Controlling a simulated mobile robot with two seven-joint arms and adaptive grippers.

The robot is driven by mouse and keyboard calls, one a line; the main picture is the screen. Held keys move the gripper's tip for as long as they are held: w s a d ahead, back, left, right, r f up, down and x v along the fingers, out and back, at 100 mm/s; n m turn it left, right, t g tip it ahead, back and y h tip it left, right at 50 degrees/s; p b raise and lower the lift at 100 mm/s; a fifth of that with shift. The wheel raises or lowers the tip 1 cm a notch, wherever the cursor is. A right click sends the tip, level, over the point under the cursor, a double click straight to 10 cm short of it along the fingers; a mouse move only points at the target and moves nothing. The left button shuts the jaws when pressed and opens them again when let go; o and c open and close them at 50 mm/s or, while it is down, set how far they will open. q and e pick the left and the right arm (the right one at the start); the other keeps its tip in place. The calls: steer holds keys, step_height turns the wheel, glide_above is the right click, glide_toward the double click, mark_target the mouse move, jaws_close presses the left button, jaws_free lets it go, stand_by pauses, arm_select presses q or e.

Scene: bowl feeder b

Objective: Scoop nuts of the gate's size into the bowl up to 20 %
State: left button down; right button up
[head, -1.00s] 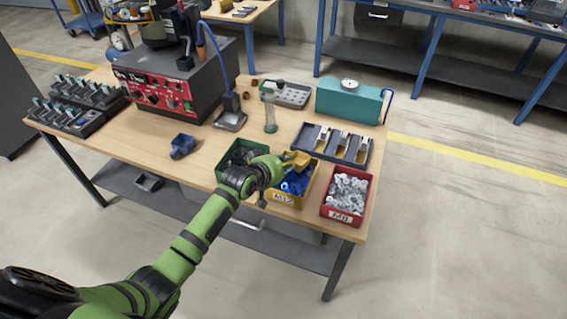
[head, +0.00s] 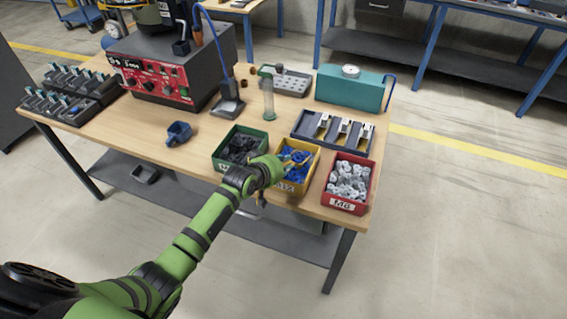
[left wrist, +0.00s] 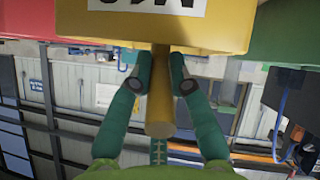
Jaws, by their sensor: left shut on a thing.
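My left gripper (head: 278,166) is at the near left side of the yellow bin (head: 292,188), which holds blue nuts (head: 298,174). In the left wrist view the two fingers (left wrist: 160,82) are shut on the yellow round handle of a scoop (left wrist: 160,112). The scoop's head is hard to make out in the head view; blue pieces show where it is, over or in the bin. The feeder's bowl (head: 150,12) is cut off at the top, above a black box with a red panel (head: 150,80). My right gripper is out of view.
A green bin (head: 225,165) with dark nuts stands left of the yellow one, a red bin (head: 344,205) with silvery nuts right of it. Behind are a dark tray (head: 365,150), a clear cylinder (head: 269,105) and a teal box (head: 335,92). Bare bench (head: 150,125) lies left.

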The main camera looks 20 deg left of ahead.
arm_select(q)
steer(key=shift+r, duration=0.15)
stand_by(0.4)
